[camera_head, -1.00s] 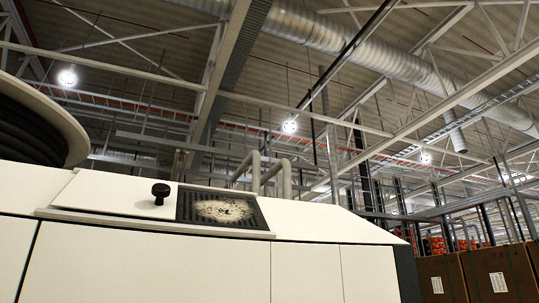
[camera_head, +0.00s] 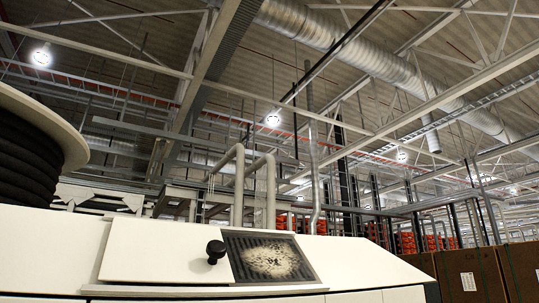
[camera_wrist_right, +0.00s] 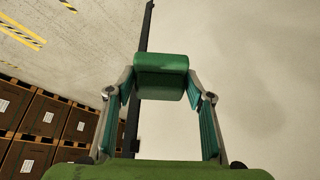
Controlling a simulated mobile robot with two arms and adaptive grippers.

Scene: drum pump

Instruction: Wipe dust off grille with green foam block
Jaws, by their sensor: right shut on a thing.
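The dark slatted grille (camera_head: 268,258) is set in the white sloped top of a cabinet, low in the head view. A pale, speckled dust patch covers its middle; dark slats show around the edges. My right gripper (camera_wrist_right: 161,80) is shut on the green foam block (camera_wrist_right: 161,64) in the right wrist view. The block sits between the fingertips. Neither the right gripper nor the block shows in the head view, so their distance from the grille cannot be told. My left gripper is not in view.
A black knob (camera_head: 216,252) stands on a white panel (camera_head: 155,250) left of the grille. A black coiled reel (camera_head: 30,150) is at far left. Grey bent pipes (camera_head: 240,185) rise behind the cabinet. Brown boxes (camera_head: 470,275) stand right; more boxes (camera_wrist_right: 40,115) show in the wrist view.

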